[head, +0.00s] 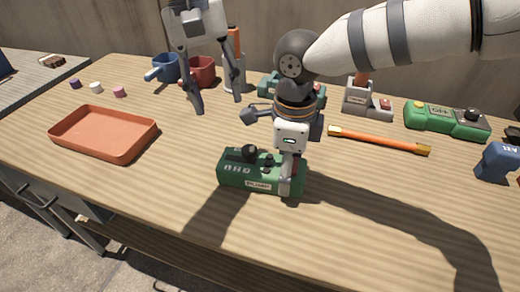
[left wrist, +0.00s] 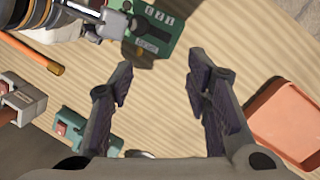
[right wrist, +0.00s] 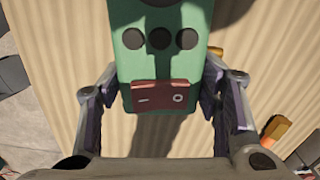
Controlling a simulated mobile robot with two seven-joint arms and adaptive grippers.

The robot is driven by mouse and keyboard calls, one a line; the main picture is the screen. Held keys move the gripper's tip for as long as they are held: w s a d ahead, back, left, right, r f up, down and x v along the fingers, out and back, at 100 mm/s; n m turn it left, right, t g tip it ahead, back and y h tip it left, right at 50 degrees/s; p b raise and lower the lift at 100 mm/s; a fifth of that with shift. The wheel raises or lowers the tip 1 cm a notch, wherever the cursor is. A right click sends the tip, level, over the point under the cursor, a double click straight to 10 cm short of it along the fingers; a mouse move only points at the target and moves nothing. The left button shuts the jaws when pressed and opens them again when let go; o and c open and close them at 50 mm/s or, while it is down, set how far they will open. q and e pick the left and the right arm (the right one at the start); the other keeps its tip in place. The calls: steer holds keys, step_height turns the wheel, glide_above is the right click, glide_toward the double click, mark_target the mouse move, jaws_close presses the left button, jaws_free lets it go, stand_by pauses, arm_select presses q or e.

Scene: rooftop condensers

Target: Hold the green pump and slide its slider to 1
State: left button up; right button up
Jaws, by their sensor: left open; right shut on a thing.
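The green pump (head: 232,181) lies on the wooden table in the middle of the head view, its label facing front. A black knob (head: 249,152) stands on its top, beside white markings; I cannot read the slider's setting. In the left wrist view the pump (left wrist: 165,48) is at the top, with a dark slot and knob. My right gripper (head: 289,178) is shut on the pump's right end; in the right wrist view its fingers flank the pump (right wrist: 130,75) beside a red rocker switch (right wrist: 160,96). My left gripper (head: 218,104) is open and empty, above the table behind the pump.
An orange tray (head: 88,151) lies at left. A blue mug (head: 166,68) and red mug (head: 202,72) stand behind. An orange bar (head: 380,141), another green box (head: 430,117), a grey switch device (head: 362,97) and a blue tool (head: 500,162) are right. The front table is clear.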

arm_select(q)
steer(key=s+a+r+m+t, duration=0.1)
steer(key=s+m+t, duration=0.1)
steer(key=m, duration=0.5)
steer(key=m+t+h, duration=0.2)
steer(key=m, duration=0.5)
glide_toward(248, 150)
steer(key=x, duration=0.8)
steer(key=shift+c, duration=0.5)
jaws_close()
